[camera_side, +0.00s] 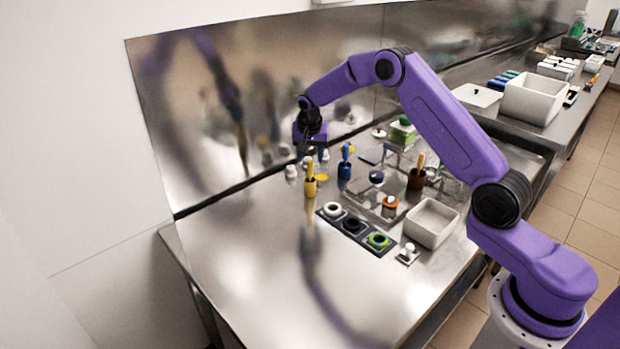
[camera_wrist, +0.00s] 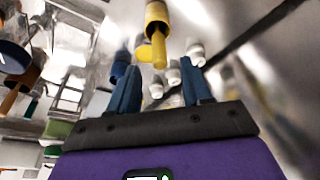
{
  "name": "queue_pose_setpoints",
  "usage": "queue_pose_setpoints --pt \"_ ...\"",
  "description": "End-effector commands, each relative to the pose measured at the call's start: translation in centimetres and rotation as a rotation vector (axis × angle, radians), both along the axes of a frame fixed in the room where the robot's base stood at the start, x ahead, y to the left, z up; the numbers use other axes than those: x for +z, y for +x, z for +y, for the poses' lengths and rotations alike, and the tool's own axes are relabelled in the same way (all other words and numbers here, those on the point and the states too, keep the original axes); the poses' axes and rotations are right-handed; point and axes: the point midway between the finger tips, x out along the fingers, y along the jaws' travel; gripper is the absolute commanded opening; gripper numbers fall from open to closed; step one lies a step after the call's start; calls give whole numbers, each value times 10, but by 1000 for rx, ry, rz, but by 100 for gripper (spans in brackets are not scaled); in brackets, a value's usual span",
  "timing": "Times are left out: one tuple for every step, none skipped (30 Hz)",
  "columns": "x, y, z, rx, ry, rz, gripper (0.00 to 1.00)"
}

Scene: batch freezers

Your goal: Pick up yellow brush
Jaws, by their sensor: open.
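The yellow brush stands handle-up in a yellow holder in the side view, its handle (camera_side: 310,165) rising from the yellow holder (camera_side: 310,187). In the wrist view the yellow handle (camera_wrist: 158,50) and holder (camera_wrist: 157,16) are at the top centre, beyond the fingertips; the bristles are hidden. My gripper (camera_side: 309,148) hangs above and behind the yellow holder, near the steel backsplash. Its two blue fingers (camera_wrist: 160,78) are spread apart with nothing held between them.
A blue holder with a brush (camera_side: 345,165) stands to the right of the yellow one. Small white bottles (camera_wrist: 195,54) are close to the fingers. A black tray with cups (camera_side: 353,226), a white bin (camera_side: 432,224) and a brown holder (camera_side: 416,180) stand further right. The table's left front is clear.

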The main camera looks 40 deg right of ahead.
Motion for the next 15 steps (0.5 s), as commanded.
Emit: queue_pose_setpoints --pt "-5 0 0 0 0 1 49" --pt "-9 1 -1 0 0 1 49" --pt "-15 1 -1 0 0 3 49" --pt "-19 1 -1 0 -1 4 49" --pt "-24 2 -1 0 0 3 49" --pt "-30 3 -1 1 0 3 49" --pt "-33 3 -2 1 0 2 49" --pt "-37 4 -3 0 -1 2 49" --pt "-41 5 -4 -1 -1 2 49" --pt "-43 6 -4 0 0 1 49" --pt "-45 7 -5 0 -1 1 49" --pt "-47 7 -5 0 0 0 49" --pt "-48 7 -5 0 0 0 49" --pt "-49 7 -5 0 0 0 49" --pt "-49 7 -5 0 0 0 49"
